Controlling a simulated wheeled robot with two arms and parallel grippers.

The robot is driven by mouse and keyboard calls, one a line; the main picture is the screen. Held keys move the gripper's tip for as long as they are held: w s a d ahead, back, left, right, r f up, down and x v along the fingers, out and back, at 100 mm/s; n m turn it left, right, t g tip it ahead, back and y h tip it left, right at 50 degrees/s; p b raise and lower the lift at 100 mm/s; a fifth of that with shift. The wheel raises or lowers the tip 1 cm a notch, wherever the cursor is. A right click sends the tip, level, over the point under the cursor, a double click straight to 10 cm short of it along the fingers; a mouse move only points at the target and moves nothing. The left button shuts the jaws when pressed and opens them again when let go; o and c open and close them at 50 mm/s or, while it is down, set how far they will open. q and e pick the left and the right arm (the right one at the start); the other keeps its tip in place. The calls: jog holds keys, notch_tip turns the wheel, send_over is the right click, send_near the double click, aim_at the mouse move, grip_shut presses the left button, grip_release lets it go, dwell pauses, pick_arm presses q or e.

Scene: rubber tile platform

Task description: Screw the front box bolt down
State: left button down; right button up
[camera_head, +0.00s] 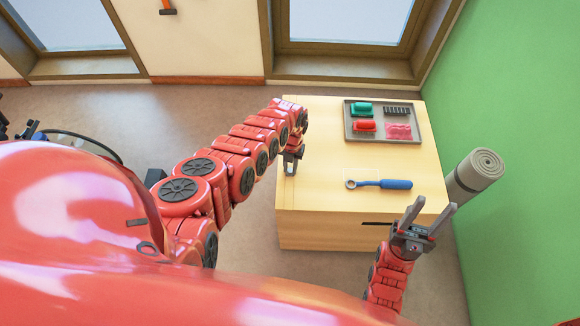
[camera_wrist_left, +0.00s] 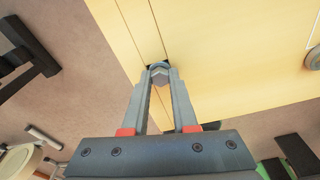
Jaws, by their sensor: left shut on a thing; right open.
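The wooden box (camera_head: 330,225) stands in front of me with a light top. My left gripper (camera_head: 290,168) is at the left edge of its top. In the left wrist view, the left gripper (camera_wrist_left: 159,82) is shut on a grey hex-headed bolt (camera_wrist_left: 160,73) by the box's edge. The bolt's shank is hidden, so I cannot tell how deep it sits. The bolt is hidden or too small to see in the head view. My right gripper (camera_head: 428,212) is open and empty, fingers upward, near the front right corner of the box.
A blue-handled wrench (camera_head: 395,184) lies on the box top between my grippers. A grey tray (camera_head: 352,133) with green, red, pink and black items is at the back right. A rolled grey mat (camera_head: 478,172) stands beside the box, near the green wall (camera_head: 530,130).

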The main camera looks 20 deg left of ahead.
pick_arm(q)
jog(key=shift+s+f, duration=0.1)
jog(key=c, duration=0.6)
grip_release()
notch_tip(320, 180, up, 2)
jog(key=shift+p, duration=0.75)
jog(key=shift+r, duration=0.25)
jog(key=n, duration=0.3)
jog(key=shift+a, duration=0.1)
jog(key=n, duration=0.4)
jog(key=shift+h, duration=0.4)
